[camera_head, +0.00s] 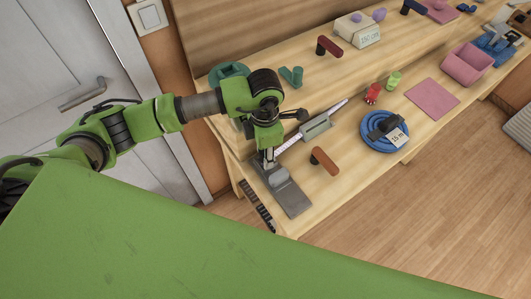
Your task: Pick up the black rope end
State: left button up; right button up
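A pale rope (290,142) runs diagonally across the wooden bench and passes through a grey-green clamp (316,127). Its upper right part (339,106) sticks out past the clamp and looks darker toward the tip. Its lower left part runs to my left gripper (268,158), which points down just above a dark grey plate with a lighter grey block. The fingers are small and partly hidden, so I cannot tell whether they hold the rope. I cannot make out a clearly black rope end. My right gripper is not in view.
A blue coil (382,130) with a black strap and a "15 m" tag lies right of the clamp. A brown-topped peg (324,160) stands near the front edge. Red (373,93) and green (393,80) cylinders, a pink mat (432,98) and a pink bin (467,64) stand farther right.

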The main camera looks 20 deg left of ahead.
pick_arm(q)
jog(key=shift+c, duration=0.8)
grip_shut()
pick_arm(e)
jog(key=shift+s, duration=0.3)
pick_arm(q)
jog(key=shift+r, duration=0.1)
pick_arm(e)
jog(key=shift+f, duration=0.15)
